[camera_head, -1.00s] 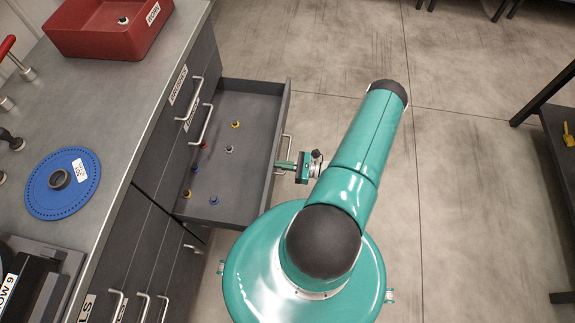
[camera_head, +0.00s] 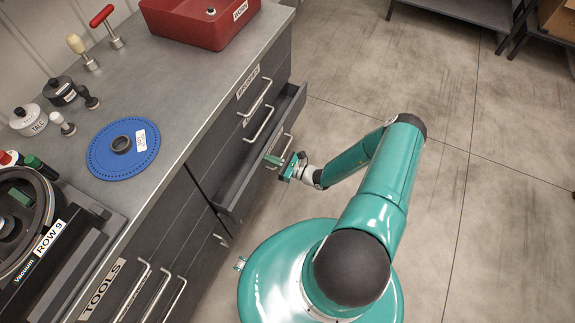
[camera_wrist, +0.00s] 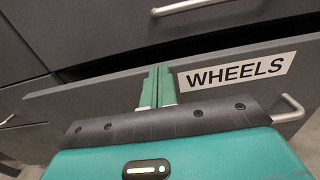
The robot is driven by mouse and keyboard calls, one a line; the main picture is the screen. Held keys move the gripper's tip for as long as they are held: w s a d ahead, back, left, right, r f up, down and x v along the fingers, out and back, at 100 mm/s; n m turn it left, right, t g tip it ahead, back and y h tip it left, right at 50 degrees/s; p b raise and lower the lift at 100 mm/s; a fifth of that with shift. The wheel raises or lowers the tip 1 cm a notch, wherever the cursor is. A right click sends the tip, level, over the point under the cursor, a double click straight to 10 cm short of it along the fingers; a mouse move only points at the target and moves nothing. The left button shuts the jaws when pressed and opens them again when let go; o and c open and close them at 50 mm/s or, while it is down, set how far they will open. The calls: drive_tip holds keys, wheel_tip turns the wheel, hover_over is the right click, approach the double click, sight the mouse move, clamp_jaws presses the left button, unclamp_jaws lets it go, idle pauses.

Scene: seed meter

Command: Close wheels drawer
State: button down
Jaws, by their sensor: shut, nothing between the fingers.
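The wheels drawer (camera_head: 246,184) is the dark grey drawer in the cabinet. It stands out only a short way, with a narrow opening along its top. In the wrist view its front (camera_wrist: 105,95) carries the label WHEELS (camera_wrist: 237,71), and a dark gap shows above it. Its bar handle (camera_wrist: 289,108) is at the right there. My gripper (camera_head: 274,160) is at the drawer's front, near the handle. In the wrist view its green fingers (camera_wrist: 158,86) are together, empty, and against or very close to the front panel; contact is not certain.
The worktop holds a red bin (camera_head: 200,22), a blue disc (camera_head: 105,160) and several knobbed tools. A closed drawer with a bar handle (camera_head: 257,97) is above. Open concrete floor (camera_head: 345,75) lies right of the cabinet, with dark tables at the far right.

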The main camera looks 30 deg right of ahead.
sight(261, 155)
drive_tip(key=shift+x, duration=2.05)
